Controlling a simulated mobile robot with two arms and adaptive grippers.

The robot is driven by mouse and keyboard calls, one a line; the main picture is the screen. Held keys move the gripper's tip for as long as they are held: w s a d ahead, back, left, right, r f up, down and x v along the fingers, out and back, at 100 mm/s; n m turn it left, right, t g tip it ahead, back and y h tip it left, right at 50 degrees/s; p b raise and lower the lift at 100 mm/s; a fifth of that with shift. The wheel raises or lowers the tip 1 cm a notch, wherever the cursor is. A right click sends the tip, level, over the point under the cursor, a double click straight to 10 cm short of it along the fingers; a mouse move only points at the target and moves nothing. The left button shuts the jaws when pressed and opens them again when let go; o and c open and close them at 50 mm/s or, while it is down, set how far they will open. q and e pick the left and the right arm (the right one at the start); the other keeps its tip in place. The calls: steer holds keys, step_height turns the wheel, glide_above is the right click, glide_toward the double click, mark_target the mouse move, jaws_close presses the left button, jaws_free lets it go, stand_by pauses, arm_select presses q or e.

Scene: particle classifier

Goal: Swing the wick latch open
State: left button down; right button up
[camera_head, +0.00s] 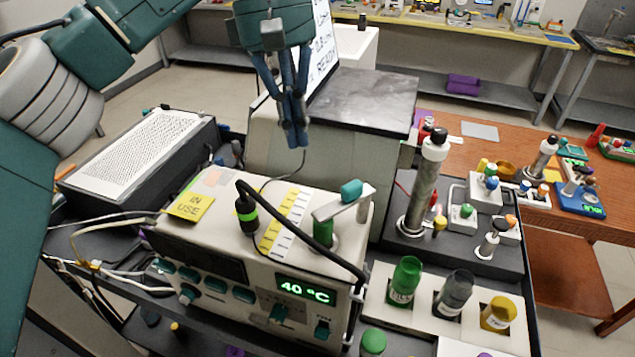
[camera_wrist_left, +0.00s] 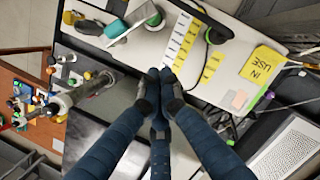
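The wick latch is probably the pale flat lever with a teal knob (camera_head: 352,190). It lies across the top of the white particle classifier (camera_head: 225,245), over a green post (camera_head: 323,232). The lever also shows in the left wrist view (camera_wrist_left: 138,22), near the top edge. My left gripper (camera_head: 297,135) hangs above and behind the classifier, apart from the latch. Its blue fingers are drawn together with nothing between them. In the left wrist view, the fingertips (camera_wrist_left: 160,82) meet beside the yellow and white scale strip. My right gripper is not in view.
A black cable (camera_head: 300,245) arches over the classifier top near the latch. A yellow IN USE note (camera_head: 190,207) lies on its left. A tall metal cylinder (camera_head: 425,185) rises at the right. A dark-topped box (camera_head: 360,95) stands behind.

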mark_target(345, 197)
arm_select(q)
steer(key=p+x, duration=0.1)
steer(key=x, duration=0.4)
steer(key=shift+f, duration=0.3)
steer(key=s+d+p, duration=0.1)
steer(key=s, duration=0.1)
steer(key=shift+s+d+f+p, duration=0.3)
steer(key=shift+d+f+p, duration=0.05)
steer(key=shift+d, duration=0.05)
steer(key=shift+s+d, duration=0.4)
steer(key=shift+s, duration=0.1)
steer(key=shift+f, duration=0.1)
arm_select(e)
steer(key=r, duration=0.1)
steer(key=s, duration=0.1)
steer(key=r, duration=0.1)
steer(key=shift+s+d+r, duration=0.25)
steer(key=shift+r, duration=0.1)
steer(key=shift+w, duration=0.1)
